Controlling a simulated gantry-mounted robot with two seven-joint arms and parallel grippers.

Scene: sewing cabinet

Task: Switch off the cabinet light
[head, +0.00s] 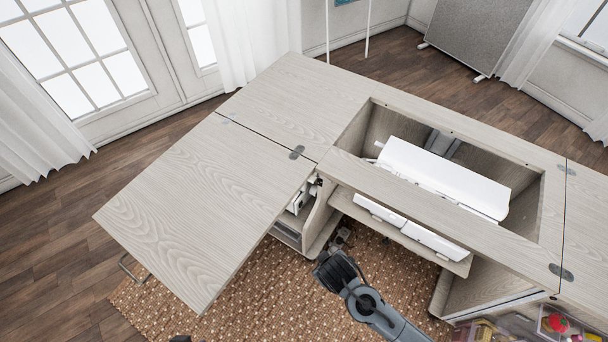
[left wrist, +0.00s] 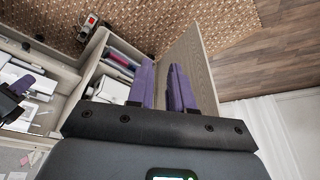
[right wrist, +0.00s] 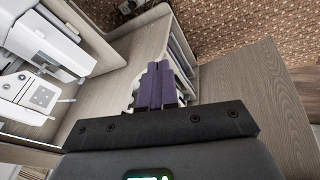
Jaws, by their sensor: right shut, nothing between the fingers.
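The wood-grain cabinet (head: 240,95) stands with its left leaf spread out. No light or light switch can be made out for certain. My right gripper (head: 328,268) is at the cabinet's open front, below the top. In the right wrist view its purple fingers (right wrist: 158,84) are shut and empty, pointing at the inner side panel. A white rounded part (right wrist: 126,92) shows partly behind them; I cannot tell what it is. My left gripper's purple fingers (left wrist: 161,88) are apart and empty, in front of shelves beside a wood panel. The left gripper is not clear in the head view.
A white sewing machine (head: 440,175) sits in the cabinet's well; it also shows in the right wrist view (right wrist: 45,45). A foot pedal (right wrist: 145,6) is on the woven rug (head: 240,300). The left leaf (head: 200,210) overhangs the floor.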

